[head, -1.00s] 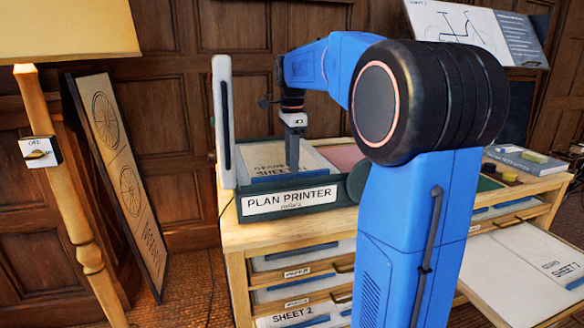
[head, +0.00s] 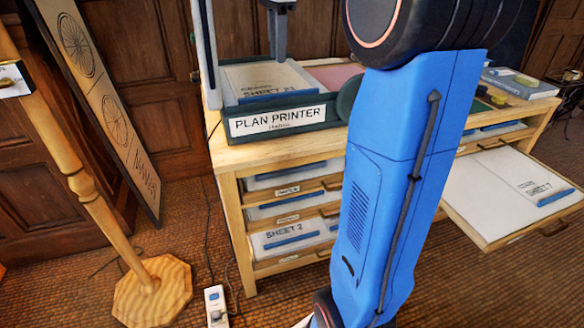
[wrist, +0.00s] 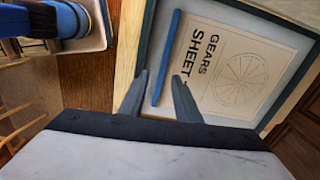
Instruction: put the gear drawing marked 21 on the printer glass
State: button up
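The gear drawing (head: 258,78), a white sheet with a blue bar along one edge, lies flat in the bed of the plan printer (head: 318,115). In the wrist view the drawing (wrist: 240,75) reads "GEARS SHEET" beside a wheel-like figure, inside the printer's dark frame. A finger covers its number there; in the head view the lettering is too small to read surely. My gripper (head: 279,58) is above the drawing, with its fingers apart. In the wrist view the blue bar (wrist: 169,45) shows between the open fingertips (wrist: 160,74), not clamped.
The printer's lid (head: 207,50) stands upright at the left. Drawers below hold other sheets, including Sheet 2 (head: 290,238). A pulled-out drawer at right holds Sheet 7 (head: 510,190). A wooden lamp post (head: 80,185) stands at left, a power strip (head: 215,306) on the floor.

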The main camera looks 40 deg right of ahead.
jog(key=s+a+f+n+t, duration=0.1)
jog(key=s+a+f+n, duration=0.35)
jog(key=s, duration=0.25)
jog(key=s+a+f+n+t, duration=0.1)
jog(key=s+a+f+n, duration=0.35)
jog(key=s, duration=0.25)
jog(key=s+a+f+n+t, duration=0.1)
jog(key=s+a+f+n, duration=0.1)
jog(key=s+f+n, duration=0.3)
jog(key=s+a+f+n+t, duration=0.1)
jog(key=s+a+f+n, duration=0.2)
jog(key=s+f+n, duration=0.3)
jog(key=s+f, duration=0.3)
jog(key=f, duration=0.2)
jog(key=shift+s+a+t, duration=0.15)
jog(key=shift+a+t, duration=0.1)
jog(key=shift+t, duration=0.05)
jog(key=shift+s+r, duration=0.1)
